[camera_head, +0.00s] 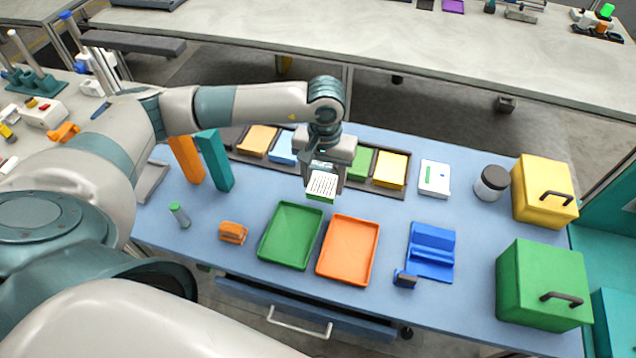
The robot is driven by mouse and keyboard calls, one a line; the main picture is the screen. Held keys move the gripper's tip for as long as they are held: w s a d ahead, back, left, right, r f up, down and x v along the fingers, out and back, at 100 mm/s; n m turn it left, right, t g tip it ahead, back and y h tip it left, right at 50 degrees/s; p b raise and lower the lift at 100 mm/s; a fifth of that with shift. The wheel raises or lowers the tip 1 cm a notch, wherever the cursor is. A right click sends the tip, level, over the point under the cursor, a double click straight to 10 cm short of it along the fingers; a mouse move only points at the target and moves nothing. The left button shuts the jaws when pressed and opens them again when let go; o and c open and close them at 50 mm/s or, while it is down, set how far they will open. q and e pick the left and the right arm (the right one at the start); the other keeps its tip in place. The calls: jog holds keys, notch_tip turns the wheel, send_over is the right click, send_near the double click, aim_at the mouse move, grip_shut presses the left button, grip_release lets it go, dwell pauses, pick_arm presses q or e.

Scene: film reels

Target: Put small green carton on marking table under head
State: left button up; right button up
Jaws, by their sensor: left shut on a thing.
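My left gripper (322,178) reaches in over the blue table and points down. It is shut on a small green carton (320,197) with a white, dotted top face. The carton is held in front of the row of bins and behind the green tray; its exact height above the table is hard to tell. A blue stand (431,252) with a flat base and a raised block sits on the right of the table, apart from the carton. I cannot tell for sure whether it is the marking table, and no marking head is clear. My right gripper is not in view.
A green tray (291,235) and an orange tray (348,250) lie in front of the gripper. Bins with coloured contents, such as yellow (391,169), line the back. A green box (543,284) and a yellow box (544,190) stand right. Orange (186,158) and teal (214,160) uprights stand left.

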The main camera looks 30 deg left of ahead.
aim_at(318, 189)
pick_arm(q)
jog(key=shift+w+a+f, duration=0.2)
jog(key=shift+a+f, duration=0.35)
jog(key=shift+a, duration=0.35)
jog(key=shift+f, duration=0.1)
jog(key=shift+f+p, duration=0.25)
jog(key=shift+p, duration=0.25)
jog(key=shift+f+p, duration=0.75)
jog(key=shift+f, duration=0.85)
